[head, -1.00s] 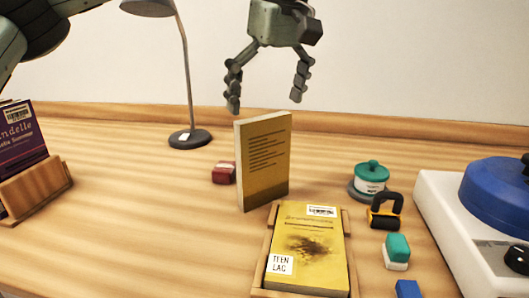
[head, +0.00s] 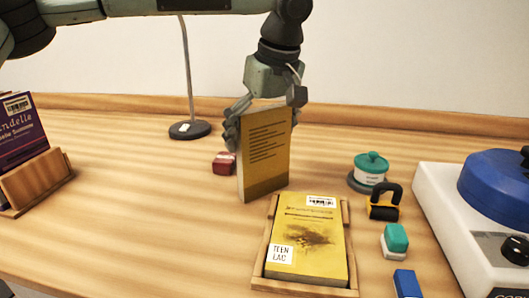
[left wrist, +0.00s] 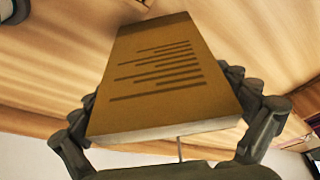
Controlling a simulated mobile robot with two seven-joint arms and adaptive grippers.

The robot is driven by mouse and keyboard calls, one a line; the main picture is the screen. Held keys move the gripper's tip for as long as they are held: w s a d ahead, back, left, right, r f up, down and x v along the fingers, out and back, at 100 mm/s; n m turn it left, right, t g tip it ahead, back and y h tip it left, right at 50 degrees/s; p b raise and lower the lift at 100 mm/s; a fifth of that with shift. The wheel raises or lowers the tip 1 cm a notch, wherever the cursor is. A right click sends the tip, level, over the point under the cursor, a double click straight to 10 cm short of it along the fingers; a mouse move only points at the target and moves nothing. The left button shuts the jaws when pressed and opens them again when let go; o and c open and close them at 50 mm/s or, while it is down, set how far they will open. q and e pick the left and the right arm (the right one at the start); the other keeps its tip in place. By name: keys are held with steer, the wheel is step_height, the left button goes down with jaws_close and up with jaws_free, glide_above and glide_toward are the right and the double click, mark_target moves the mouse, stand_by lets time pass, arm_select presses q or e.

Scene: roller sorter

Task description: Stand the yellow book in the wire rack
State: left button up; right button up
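A yellow book (head: 264,158) stands upright on the table, its text-printed face towards me. My left gripper (head: 264,122) is above it with fingers spread, one beside each side edge of its upper part. The left wrist view shows the same book (left wrist: 165,80) between the fingers (left wrist: 160,95); no firm grip shows, and the fingertips are partly hidden behind it. A second yellow book (head: 308,240), with a white label, lies in a shallow wooden tray (head: 262,262) in front. No wire rack shows in either view. My right gripper is out of view.
A purple book (head: 20,130) leans in a wooden holder (head: 38,182) at left. A lamp base (head: 190,130) and red block (head: 224,164) are behind. At right are a teal-lidded jar (head: 370,170), black-and-yellow object (head: 384,203), teal-white block (head: 394,240), blue block (head: 407,283) and white machine (head: 455,225).

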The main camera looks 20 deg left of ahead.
arm_select(q)
steer(key=c, duration=1)
steer(key=shift+o, duration=0.2)
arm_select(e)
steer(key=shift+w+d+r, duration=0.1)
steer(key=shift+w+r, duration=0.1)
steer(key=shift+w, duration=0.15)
arm_select(q)
steer(key=shift+r, duration=0.15)
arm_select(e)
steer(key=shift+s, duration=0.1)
